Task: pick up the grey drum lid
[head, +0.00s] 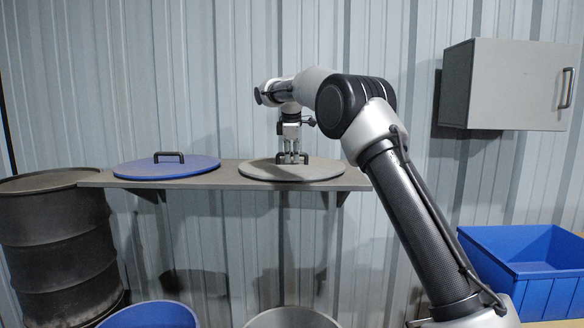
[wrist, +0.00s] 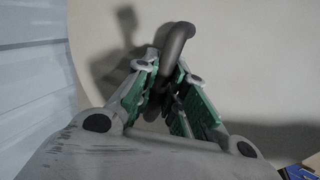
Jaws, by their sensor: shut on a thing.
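The grey drum lid (head: 262,172) lies flat on the wall shelf, on its right part. Its dark handle stands up from the middle; in the wrist view the handle (wrist: 178,42) rises between the fingers, and the pale lid surface (wrist: 240,70) fills the background. My gripper (head: 291,157) points down over the lid and is shut on its handle. In the wrist view the green-padded fingers (wrist: 168,92) close around the handle bar. The lower part of the handle is hidden by the fingers.
A blue lid (head: 167,168) with a dark handle lies to the left on the same shelf (head: 224,180). A dark drum (head: 55,240) stands at left. A grey cabinet (head: 510,85) hangs at right above a blue bin (head: 525,262). Blue and grey round rims show below.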

